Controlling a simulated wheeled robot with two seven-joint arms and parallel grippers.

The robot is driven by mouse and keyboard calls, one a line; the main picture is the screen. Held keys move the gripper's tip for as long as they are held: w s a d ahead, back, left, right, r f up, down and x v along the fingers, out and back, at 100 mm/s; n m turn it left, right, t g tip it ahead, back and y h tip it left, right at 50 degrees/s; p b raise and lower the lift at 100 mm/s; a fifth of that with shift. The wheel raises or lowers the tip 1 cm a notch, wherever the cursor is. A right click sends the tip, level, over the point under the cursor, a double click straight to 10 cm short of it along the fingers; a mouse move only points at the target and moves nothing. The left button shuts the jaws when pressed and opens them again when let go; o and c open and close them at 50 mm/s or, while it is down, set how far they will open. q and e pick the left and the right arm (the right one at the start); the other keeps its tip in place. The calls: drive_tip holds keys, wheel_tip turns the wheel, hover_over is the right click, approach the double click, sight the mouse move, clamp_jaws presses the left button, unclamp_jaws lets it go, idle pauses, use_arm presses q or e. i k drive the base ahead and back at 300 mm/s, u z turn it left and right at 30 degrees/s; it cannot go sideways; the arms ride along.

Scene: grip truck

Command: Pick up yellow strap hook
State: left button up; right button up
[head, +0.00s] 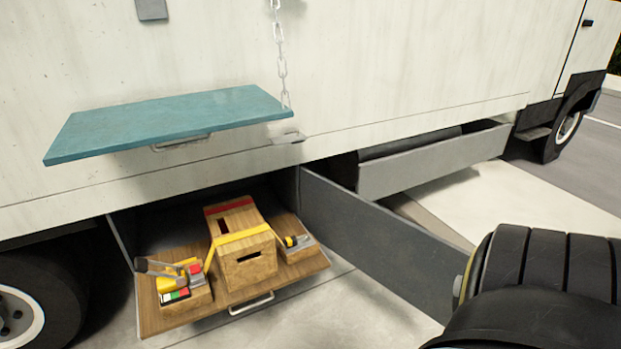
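A yellow strap (243,238) lies across the top of a wooden box (252,266) with dark slots. Its left end hangs down beside the box near a small wooden block that holds yellow, red and grey items (178,284) with a dark-handled lever. A small yellow and black piece (292,241) lies on another wooden block to the right of the box. I cannot tell which small part is the strap's hook. Neither of my grippers is in view.
The box stands on a pulled-out wooden drawer tray (205,318) with a metal handle, low in the white truck side. A teal shelf (170,120) hangs above, with a chain (281,60) at right. A grey panel (380,245) borders the right. A large black ribbed shape fills the lower right.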

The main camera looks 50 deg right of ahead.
sight(291, 242)
drive_tip(key=z, duration=0.9)
drive_tip(key=i, duration=0.15)
drive_tip(key=z, duration=0.05)
